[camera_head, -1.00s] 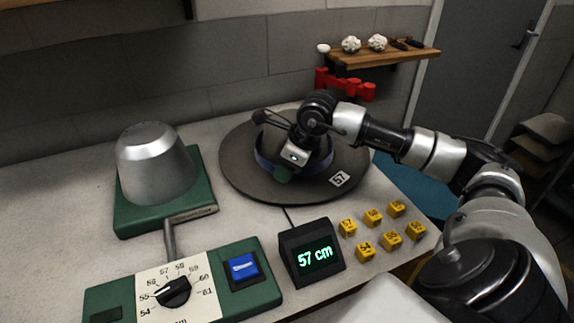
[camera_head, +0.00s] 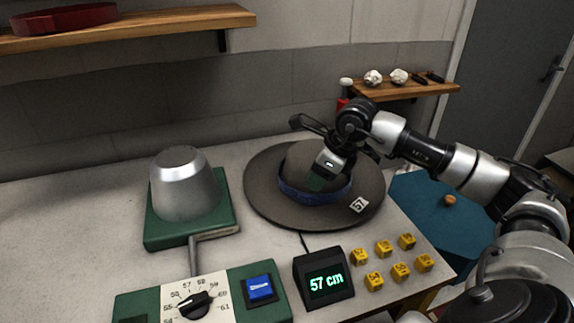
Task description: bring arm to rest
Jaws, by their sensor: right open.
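My right gripper (camera_head: 318,183) is over the grey wide-brimmed hat (camera_head: 266,192), at the front right of its crown. My right arm (camera_head: 440,152) reaches in from the right edge, bent above the table's right side. The hat lies brim down on the table, with a blue band (camera_head: 300,196) and a tag reading 57 on its brim. The gripper and wrist hide part of the crown. Whether the fingers touch the hat cannot be told. My left gripper is not in view.
A metal hat block (camera_head: 185,185) on a green base stands left of the hat. In front are a dial panel (camera_head: 195,303), a display (camera_head: 324,280) reading 57 cm and several yellow numbered cubes (camera_head: 383,248). A wooden shelf (camera_head: 410,90) is behind the arm.

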